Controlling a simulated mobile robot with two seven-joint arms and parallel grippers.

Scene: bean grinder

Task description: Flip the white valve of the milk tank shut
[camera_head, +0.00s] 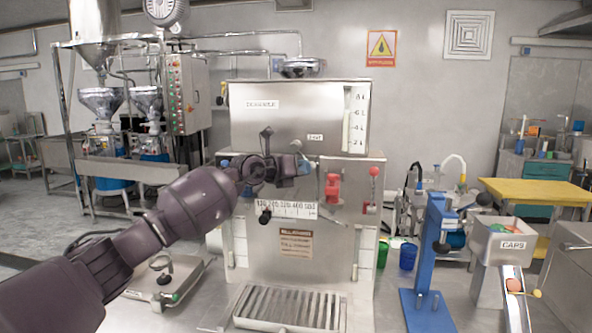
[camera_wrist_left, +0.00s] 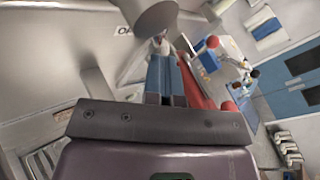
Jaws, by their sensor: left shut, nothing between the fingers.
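The milk tank (camera_head: 300,100) is a steel box with a level gauge at its upper right, standing in the middle of the head view. My left gripper (camera_head: 298,163) is in front of its face, fingers shut and empty, left of a red valve (camera_head: 333,187). I cannot make out the white valve clearly; my gripper may hide it. In the left wrist view the shut fingers (camera_wrist_left: 167,75) point at the steel front. A small pale piece (camera_wrist_left: 160,44) shows at their tips, but I cannot tell whether it is the valve. My right gripper is not in view.
A red-knobbed lever (camera_head: 374,172) is on the right of the front. A slatted drip tray (camera_head: 290,307) lies below. A blue press (camera_head: 432,255) and a caps hopper (camera_head: 505,243) stand right. A small scale-like device (camera_head: 160,280) is at lower left.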

